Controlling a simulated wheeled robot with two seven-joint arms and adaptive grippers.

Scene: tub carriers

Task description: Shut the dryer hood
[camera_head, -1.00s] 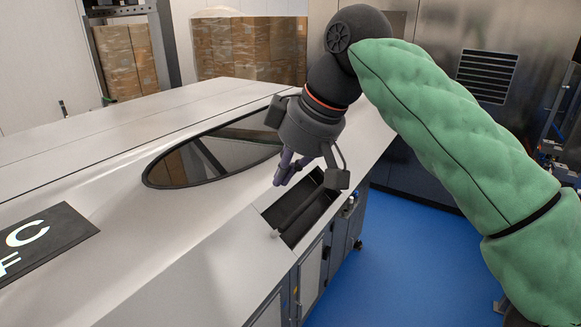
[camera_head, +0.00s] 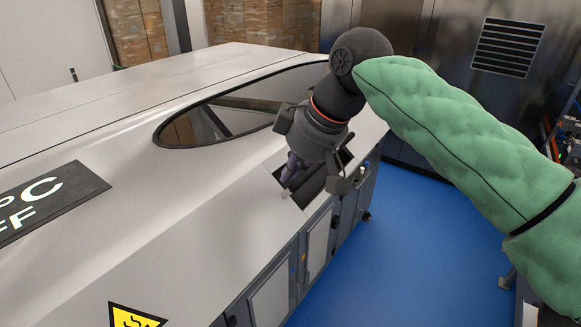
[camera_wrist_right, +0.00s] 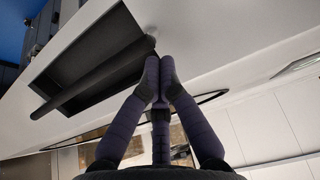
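The dryer hood (camera_head: 200,200) is a large pale grey sloping cover with an oval dark window (camera_head: 225,118). Near its right edge is a dark rectangular recess (camera_head: 312,190) with a bar handle, clearest in the right wrist view (camera_wrist_right: 85,80). My right gripper (camera_head: 290,180) is at this recess, its fingers partly hiding it. In the right wrist view its fingertips (camera_wrist_right: 158,68) are together with nothing visible between them, beside one end of the bar. Whether they touch the bar cannot be told. My left gripper is not in view.
A black sign (camera_head: 45,200) with white letters and a yellow warning label (camera_head: 135,316) are on the machine. Cabinet doors (camera_head: 270,300) line its side. Blue floor (camera_head: 400,240) is open at the right. Stacked brown boxes (camera_head: 255,30) and a steel cabinet with a vent (camera_head: 507,47) stand behind.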

